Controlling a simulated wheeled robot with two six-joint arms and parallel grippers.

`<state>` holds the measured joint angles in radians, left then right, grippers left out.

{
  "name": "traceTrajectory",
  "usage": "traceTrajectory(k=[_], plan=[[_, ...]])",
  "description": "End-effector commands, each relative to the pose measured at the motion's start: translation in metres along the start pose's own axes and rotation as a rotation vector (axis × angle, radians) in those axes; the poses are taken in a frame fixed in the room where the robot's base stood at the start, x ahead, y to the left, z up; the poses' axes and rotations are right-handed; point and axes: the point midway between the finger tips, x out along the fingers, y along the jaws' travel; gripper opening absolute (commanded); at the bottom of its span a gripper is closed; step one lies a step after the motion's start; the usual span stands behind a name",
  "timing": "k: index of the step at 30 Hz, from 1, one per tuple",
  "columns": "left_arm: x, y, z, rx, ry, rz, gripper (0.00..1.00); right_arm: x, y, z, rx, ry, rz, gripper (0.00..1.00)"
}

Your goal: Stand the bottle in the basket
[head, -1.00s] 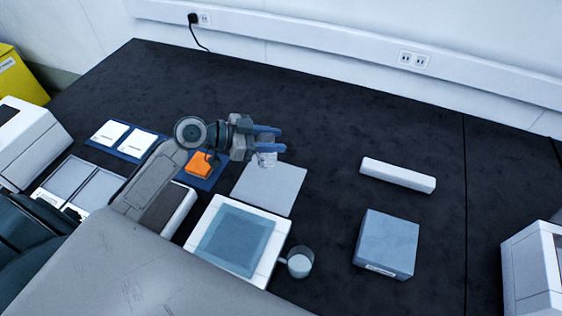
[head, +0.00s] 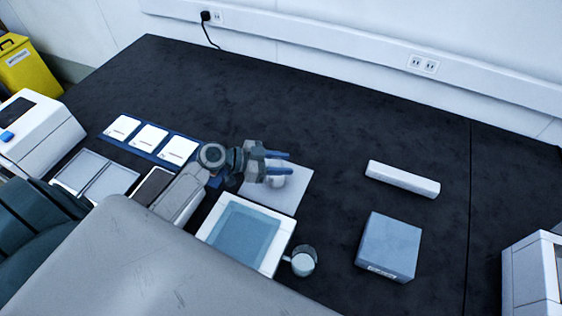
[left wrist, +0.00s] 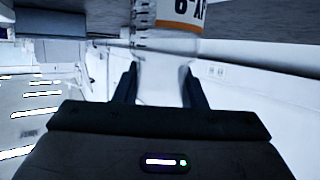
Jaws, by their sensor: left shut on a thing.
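My left gripper (head: 284,162) is shut on the bottle (head: 278,181), above or at a light grey square mat (head: 301,190); I cannot tell whether the bottle touches it. In the left wrist view the bottle (left wrist: 165,48) is clear, with graduation marks and a white and orange label, its print upside down. It lies between the dark fingers (left wrist: 158,86). A white-rimmed square tray (head: 280,241) with a blue-grey inside is in front of the mat. No other thing here looks clearly like a basket. My right gripper is not in view.
A blue-grey box (head: 389,245) and a long white block (head: 402,179) are farther right. White cards (head: 150,138) lie on a blue strip at left. The dark table behind is clear.

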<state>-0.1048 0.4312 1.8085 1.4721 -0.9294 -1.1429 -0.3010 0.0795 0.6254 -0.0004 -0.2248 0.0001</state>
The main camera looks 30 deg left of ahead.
Motion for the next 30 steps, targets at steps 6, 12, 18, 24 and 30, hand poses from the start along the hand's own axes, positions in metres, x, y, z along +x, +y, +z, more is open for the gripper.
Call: traceTrajectory(k=[6, 12, 18, 24, 30], plan=[[0.001, 0.000, 0.002, 0.001, 0.000, 0.000, 0.45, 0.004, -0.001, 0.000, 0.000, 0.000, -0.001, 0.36], [0.001, 0.000, 0.002, 0.000, 0.000, 0.000, 0.59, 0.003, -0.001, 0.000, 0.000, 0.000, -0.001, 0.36], [0.000, 0.000, 0.000, 0.000, 0.000, 0.000, 0.59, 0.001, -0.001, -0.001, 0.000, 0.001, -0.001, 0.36], [-0.014, -0.001, 0.003, 0.003, -0.005, 0.000, 0.59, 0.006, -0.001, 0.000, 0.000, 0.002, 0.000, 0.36], [-0.043, 0.000, 0.003, 0.003, -0.006, 0.000, 0.59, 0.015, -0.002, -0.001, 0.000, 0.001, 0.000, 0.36]])
